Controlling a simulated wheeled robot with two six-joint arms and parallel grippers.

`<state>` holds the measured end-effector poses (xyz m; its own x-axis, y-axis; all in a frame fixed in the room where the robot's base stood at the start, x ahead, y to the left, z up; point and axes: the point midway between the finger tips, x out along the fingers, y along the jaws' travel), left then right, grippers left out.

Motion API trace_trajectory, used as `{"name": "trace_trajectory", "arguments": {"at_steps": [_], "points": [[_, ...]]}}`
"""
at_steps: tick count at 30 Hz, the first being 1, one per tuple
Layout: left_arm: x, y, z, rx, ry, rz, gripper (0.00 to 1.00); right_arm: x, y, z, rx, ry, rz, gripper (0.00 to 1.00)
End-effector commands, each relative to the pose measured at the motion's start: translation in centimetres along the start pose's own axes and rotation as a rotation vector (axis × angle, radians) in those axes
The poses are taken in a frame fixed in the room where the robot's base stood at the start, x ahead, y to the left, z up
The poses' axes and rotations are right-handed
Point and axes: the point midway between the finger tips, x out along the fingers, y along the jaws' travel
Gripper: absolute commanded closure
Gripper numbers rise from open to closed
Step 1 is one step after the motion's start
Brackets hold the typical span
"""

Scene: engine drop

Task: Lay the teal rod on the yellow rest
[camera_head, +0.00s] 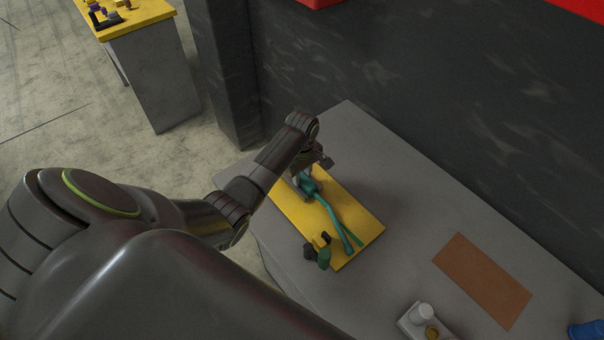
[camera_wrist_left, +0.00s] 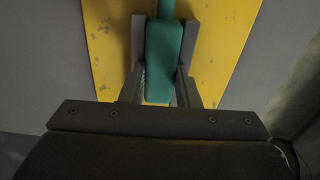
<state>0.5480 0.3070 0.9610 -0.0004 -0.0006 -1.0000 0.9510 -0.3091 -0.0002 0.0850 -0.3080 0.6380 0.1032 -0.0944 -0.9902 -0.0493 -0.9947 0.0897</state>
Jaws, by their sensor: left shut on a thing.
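The teal rod (camera_head: 335,220) lies along the yellow rest (camera_head: 369,226) on the grey table, with a thick end toward my gripper and a forked far end. My left gripper (camera_head: 309,184) is over the rest's far-left end, shut on the rod's thick end. In the left wrist view the rod (camera_wrist_left: 164,48) stands between the two fingers (camera_wrist_left: 164,72), with the yellow rest (camera_wrist_left: 222,45) behind it. Whether the rod touches the rest or hangs just above it, I cannot tell. My right gripper is not in view.
A dark green and black item (camera_head: 322,256) sits at the rest's near edge. A brown mat (camera_head: 482,281) lies to the right. A white holder (camera_head: 412,321) and a blue object (camera_head: 587,331) stand near the bottom edge. A dark wall (camera_head: 430,100) runs behind the table.

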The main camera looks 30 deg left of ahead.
Motion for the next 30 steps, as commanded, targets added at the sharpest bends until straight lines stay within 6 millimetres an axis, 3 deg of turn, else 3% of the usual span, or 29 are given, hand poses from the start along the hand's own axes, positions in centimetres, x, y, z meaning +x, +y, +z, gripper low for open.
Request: {"name": "trace_trajectory", "arguments": {"at_steps": [3, 30], "points": [[0.0, 0.0, 0.0, 0.000, 0.001, 0.000, 1.00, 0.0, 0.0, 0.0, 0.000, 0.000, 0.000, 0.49], [0.0, 0.0, -1.7, 0.015, 0.001, 0.000, 1.00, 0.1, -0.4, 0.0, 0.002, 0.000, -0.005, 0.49]]}}
